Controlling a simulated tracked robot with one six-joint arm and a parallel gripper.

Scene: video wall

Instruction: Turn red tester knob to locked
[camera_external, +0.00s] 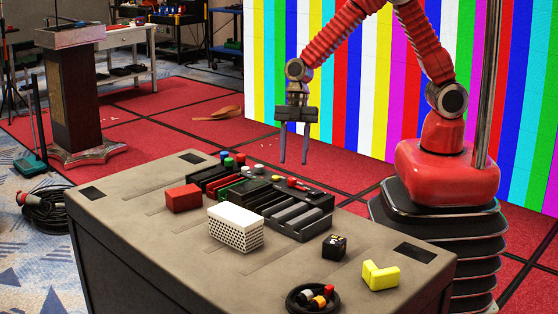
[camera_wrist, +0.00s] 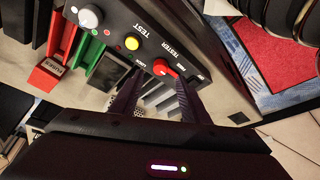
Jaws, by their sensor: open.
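The red tester knob (camera_wrist: 161,67) shows in the wrist view on a dark panel (camera_wrist: 150,22) printed "TEST" and "TESTER". Small white labels beside the knob are too blurred to read surely, and its setting cannot be told. My gripper (camera_wrist: 157,80) has its two dark fingers apart, with the knob showing between and just beyond the tips. In the external view my gripper (camera_external: 294,160) hangs fingers down, open and empty, above the far side of the table. The knob is too small to pick out surely there.
The table (camera_external: 150,215) holds a red block (camera_external: 183,198), a white perforated box (camera_external: 236,227), dark trays (camera_external: 300,218), a black cube (camera_external: 334,247), a yellow L-shaped piece (camera_external: 380,275) and a round black dish (camera_external: 300,301). A yellow button (camera_wrist: 132,42) is near the knob. The striped video wall stands behind.

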